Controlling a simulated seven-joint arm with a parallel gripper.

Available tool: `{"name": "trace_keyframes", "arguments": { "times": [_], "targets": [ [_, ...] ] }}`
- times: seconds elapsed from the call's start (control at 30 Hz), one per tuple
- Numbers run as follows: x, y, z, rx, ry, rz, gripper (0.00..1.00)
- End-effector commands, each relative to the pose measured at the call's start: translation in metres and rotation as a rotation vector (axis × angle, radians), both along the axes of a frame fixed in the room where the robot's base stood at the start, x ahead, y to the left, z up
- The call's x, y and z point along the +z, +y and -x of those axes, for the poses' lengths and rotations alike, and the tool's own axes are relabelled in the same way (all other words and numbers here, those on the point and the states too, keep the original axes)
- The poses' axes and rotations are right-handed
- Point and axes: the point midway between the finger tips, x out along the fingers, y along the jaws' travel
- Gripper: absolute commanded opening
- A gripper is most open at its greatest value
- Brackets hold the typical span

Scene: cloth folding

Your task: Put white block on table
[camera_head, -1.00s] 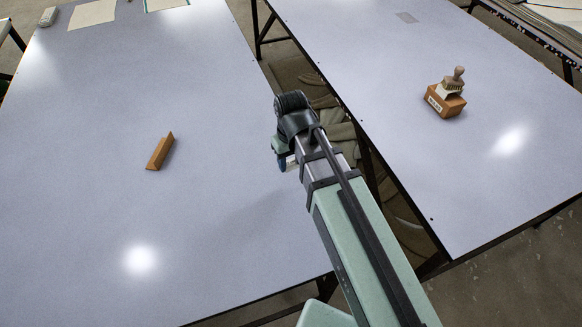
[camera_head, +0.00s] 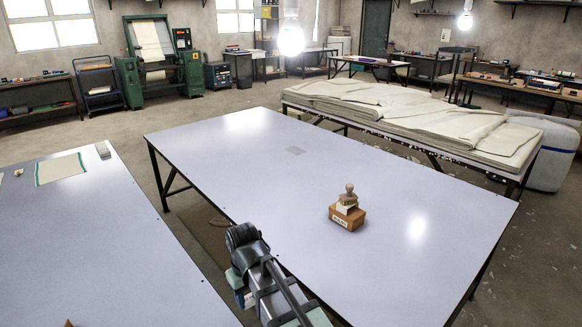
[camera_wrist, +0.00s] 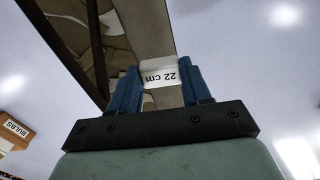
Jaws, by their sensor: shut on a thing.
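In the wrist view my gripper (camera_wrist: 155,92) has its blue fingers shut on a white block (camera_wrist: 161,75) printed "22 cm". How far the block extends beyond the fingers is hard to tell. In the head view my gripper (camera_head: 243,296) hangs by the near left edge of the right table (camera_head: 350,270), beside the gap between the two tables. A small white patch of the block (camera_head: 249,300) shows there, mostly hidden by my arm. The left table (camera_head: 110,250) lies to its left.
An orange-brown box (camera_head: 347,218) with a pale piece and a knobbed wooden item stacked on it stands mid right table. Its "BULBS" label shows in the wrist view (camera_wrist: 15,128). A cloth (camera_head: 60,169) lies on the left table. The right table is clear around the box.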

Motion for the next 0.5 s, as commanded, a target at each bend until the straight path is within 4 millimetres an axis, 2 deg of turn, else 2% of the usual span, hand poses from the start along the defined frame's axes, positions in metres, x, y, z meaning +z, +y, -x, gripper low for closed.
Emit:
{"name": "trace_keyframes", "arguments": {
  "times": [0.03,0.5],
  "targets": [
    [0.000,-0.012,-0.010,-0.026,0.001,0.001,0.19],
    [-0.001,-0.116,-0.092,-0.243,0.006,0.003,0.19]
  ]
}}
